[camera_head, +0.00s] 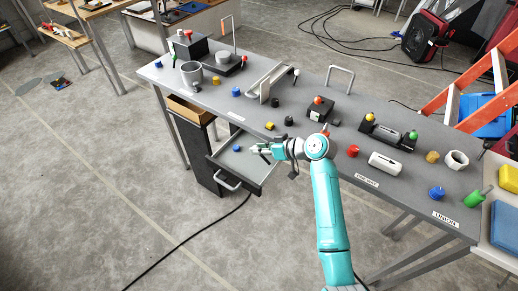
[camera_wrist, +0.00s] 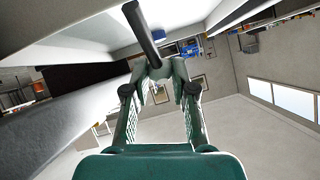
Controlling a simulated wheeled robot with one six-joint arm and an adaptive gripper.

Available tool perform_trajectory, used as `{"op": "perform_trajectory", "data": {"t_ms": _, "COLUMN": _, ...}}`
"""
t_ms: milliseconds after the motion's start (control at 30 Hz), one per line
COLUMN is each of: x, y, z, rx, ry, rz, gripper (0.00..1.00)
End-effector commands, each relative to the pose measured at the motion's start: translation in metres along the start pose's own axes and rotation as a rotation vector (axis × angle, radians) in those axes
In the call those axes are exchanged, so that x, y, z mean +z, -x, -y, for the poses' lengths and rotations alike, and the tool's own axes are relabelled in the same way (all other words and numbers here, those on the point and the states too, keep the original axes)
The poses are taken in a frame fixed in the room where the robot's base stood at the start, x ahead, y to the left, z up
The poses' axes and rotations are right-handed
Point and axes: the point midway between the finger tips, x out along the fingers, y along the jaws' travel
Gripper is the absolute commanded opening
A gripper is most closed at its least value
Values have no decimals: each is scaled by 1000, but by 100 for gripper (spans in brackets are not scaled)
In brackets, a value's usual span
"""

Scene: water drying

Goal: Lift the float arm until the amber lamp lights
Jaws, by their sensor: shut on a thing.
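My gripper (camera_head: 257,149) reaches from the right to just over the open drawer at the table's front. In the wrist view its fingers (camera_wrist: 160,70) close together at their tips around the lower end of a dark rod (camera_wrist: 143,32), which slants up and left. What the rod belongs to cannot be told, and it is too small to make out in the head view. I cannot tell which part is the float arm, or pick out an amber lamp or whether one is lit.
The grey drawer (camera_head: 229,188) stands open with a small blue piece (camera_head: 237,148) in it. Several coloured knobs, a grey cup (camera_head: 192,73) and a white cylinder (camera_head: 386,162) stand on the grey table (camera_head: 330,140). An orange ladder (camera_head: 470,80) is at the right.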

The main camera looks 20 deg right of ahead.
Motion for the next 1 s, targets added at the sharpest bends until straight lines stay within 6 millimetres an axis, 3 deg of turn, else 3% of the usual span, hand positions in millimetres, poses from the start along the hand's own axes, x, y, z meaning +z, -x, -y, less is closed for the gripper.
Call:
{"op": "perform_trajectory", "data": {"t_ms": 333, "x": 0, "y": 0, "z": 0, "rx": 0, "ry": -1, "rz": -2, "gripper": 0}}
{"op": "perform_trajectory", "data": {"t_ms": 367, "x": 0, "y": 0, "z": 0, "rx": 0, "ry": -1, "rz": -2, "gripper": 33}}
{"op": "perform_trajectory", "data": {"t_ms": 433, "x": 0, "y": 0, "z": 0, "rx": 0, "ry": 0, "rz": -1, "gripper": 50}}
{"op": "perform_trajectory", "data": {"t_ms": 767, "x": 0, "y": 1, "z": 0, "rx": 0, "ry": 0, "rz": -1, "gripper": 51}}
{"op": "perform_trajectory", "data": {"t_ms": 1000, "x": 0, "y": 28, "z": -1, "rx": 3, "ry": 0, "rz": -2, "gripper": 51}}
